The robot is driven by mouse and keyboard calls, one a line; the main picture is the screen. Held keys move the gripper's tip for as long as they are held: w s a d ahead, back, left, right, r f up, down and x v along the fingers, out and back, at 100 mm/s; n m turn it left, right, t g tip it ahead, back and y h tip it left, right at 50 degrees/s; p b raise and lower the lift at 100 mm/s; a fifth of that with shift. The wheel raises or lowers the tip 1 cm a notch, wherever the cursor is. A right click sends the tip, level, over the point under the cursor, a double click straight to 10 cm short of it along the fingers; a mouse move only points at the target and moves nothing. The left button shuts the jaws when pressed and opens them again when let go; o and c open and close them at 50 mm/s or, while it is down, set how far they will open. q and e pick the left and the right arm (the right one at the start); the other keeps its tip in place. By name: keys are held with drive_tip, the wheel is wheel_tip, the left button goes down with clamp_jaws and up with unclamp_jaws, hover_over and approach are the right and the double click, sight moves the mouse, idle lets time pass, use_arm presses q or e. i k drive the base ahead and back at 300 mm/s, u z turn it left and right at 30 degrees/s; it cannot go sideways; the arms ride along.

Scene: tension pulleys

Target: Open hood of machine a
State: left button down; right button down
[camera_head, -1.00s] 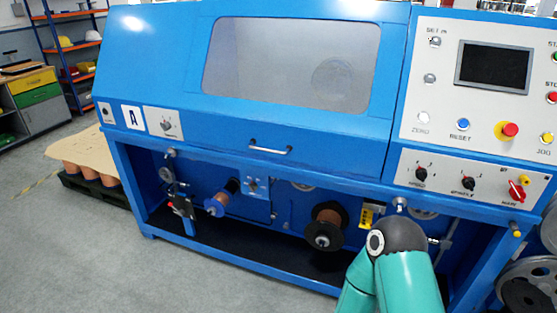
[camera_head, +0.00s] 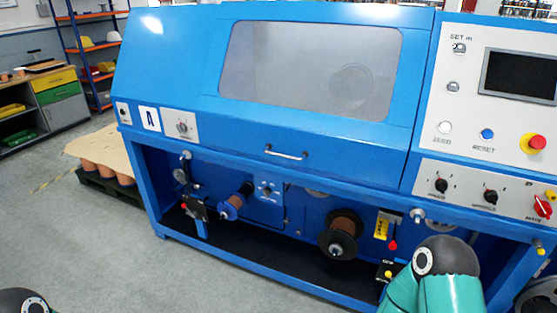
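Machine A is a large blue cabinet with a letter A plate (camera_head: 150,119) on its front left. Its hood (camera_head: 215,112) is shut and has a large grey window (camera_head: 308,68). A silver bar handle (camera_head: 286,153) sits at the middle of the hood's lower edge. My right arm's green and dark grey links show at the lower right, in front of the machine's open lower bay. A dark joint of my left arm shows at the bottom left corner. Neither gripper is in view, and nothing touches the handle.
A control panel (camera_head: 465,120) with buttons and knobs is right of the hood. Spools (camera_head: 342,225) sit in the lower bay. A pallet with copper-coloured spools (camera_head: 110,172) stands left of the machine. Grey floor (camera_head: 100,250) is clear at front left.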

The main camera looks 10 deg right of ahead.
sight(375, 152)
drive_tip(key=i, duration=0.9)
